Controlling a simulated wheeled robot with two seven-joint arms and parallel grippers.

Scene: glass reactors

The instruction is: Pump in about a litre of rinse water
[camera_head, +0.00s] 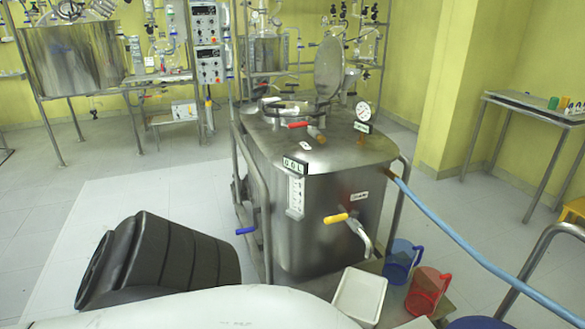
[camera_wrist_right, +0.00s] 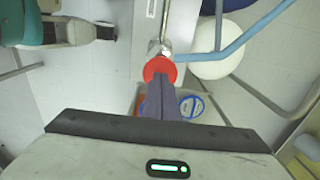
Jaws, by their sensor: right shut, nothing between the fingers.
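The steel tank (camera_head: 330,200) stands mid-frame in the head view, its round lid (camera_head: 329,66) tipped open. A small display (camera_head: 295,168) on it seems to read 0.0 L. A yellow-handled valve (camera_head: 336,218) is on its front, a red-handled one (camera_head: 298,125) on top and a blue-handled one (camera_head: 246,231) at the left. A blue hose (camera_head: 470,248) runs right from the tank. In the right wrist view my right gripper (camera_wrist_right: 161,82) is shut and empty, its tips at a round red part (camera_wrist_right: 158,67) on a metal fitting; contact is unclear. My left gripper is out of view.
A white tray (camera_head: 359,296), a blue jug (camera_head: 400,262) and a red jug (camera_head: 428,290) stand at the tank's lower right. A metal rail (camera_head: 532,262) curves at the right. A side table (camera_head: 530,106) stands at the right wall. Floor is open left of the tank.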

